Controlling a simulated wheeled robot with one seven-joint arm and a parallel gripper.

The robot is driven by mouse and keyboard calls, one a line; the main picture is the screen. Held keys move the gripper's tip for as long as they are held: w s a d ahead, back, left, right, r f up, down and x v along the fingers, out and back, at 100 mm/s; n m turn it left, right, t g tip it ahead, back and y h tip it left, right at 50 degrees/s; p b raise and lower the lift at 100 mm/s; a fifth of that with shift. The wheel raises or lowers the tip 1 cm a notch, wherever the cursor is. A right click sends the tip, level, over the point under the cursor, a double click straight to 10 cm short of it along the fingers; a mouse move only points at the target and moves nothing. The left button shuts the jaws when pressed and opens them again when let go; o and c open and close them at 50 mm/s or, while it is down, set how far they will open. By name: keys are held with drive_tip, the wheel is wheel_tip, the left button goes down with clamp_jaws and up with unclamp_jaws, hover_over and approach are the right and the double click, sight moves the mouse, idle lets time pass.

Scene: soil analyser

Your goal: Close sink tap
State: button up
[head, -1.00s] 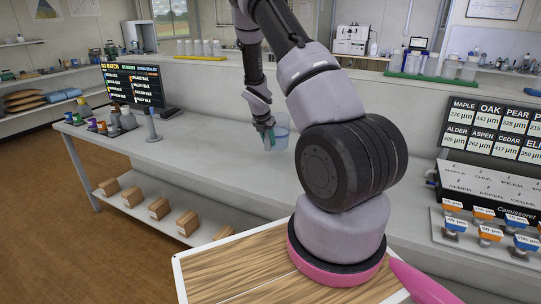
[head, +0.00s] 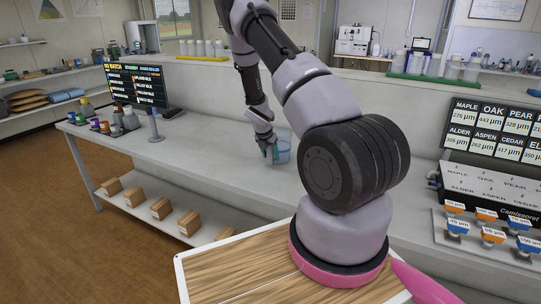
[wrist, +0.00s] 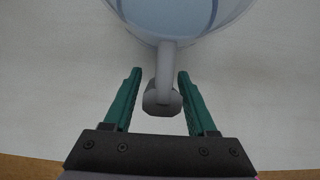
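The jug (wrist: 190,15) is partly cut off by the top edge there. It appears to stand upright on the counter.
A black display screen (head: 137,84) and several coloured-lid pots (head: 105,126) stand on the counter's left. Sieve-labelled holders (head: 489,238) and another screen (head: 495,132) are at the right. A low partition (head: 300,78) runs behind.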

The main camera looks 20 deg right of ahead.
drive_tip(key=shift+r, duration=0.1)
drive_tip(key=s+a+r+m+t+y, duration=0.1)
drive_tip(key=s+a+r+m, duration=0.3)
drive_tip(key=r, duration=0.7)
drive_tip(key=s+a+r+m+y, duration=0.15)
drive_tip(key=s+r+m, duration=0.3)
drive_tip(key=r, duration=0.65)
drive_tip(key=s+a+r+m+t, duration=0.1)
drive_tip(key=s+a+r+m, duration=0.4)
drive_tip(key=r, duration=0.6)
drive_tip(key=s+a+r+m+t+y, duration=0.1)
drive_tip(key=s+a+r+m, duration=0.2)
drive_tip(key=s+r+m, duration=0.3)
drive_tip(key=s+a+r+m+t+y, duration=0.1)
drive_tip(key=s+a+r+m, duration=0.3)
drive_tip(key=s+m, duration=0.5)
drive_tip(key=s+r+y, duration=0.1)
drive_tip(key=s+r, duration=0.1)
drive_tip(key=s, duration=0.3)
drive_tip(key=shift+r+m, duration=0.15)
drive_tip(key=shift+m, duration=0.2)
drive_tip(key=shift+s+a, duration=0.1)
drive_tip(key=shift+s, duration=0.2)
drive_tip(key=c, duration=0.5)
drive_tip(key=shift+s+m, duration=0.1)
drive_tip(key=shift+m, duration=0.2)
clamp_jaws()
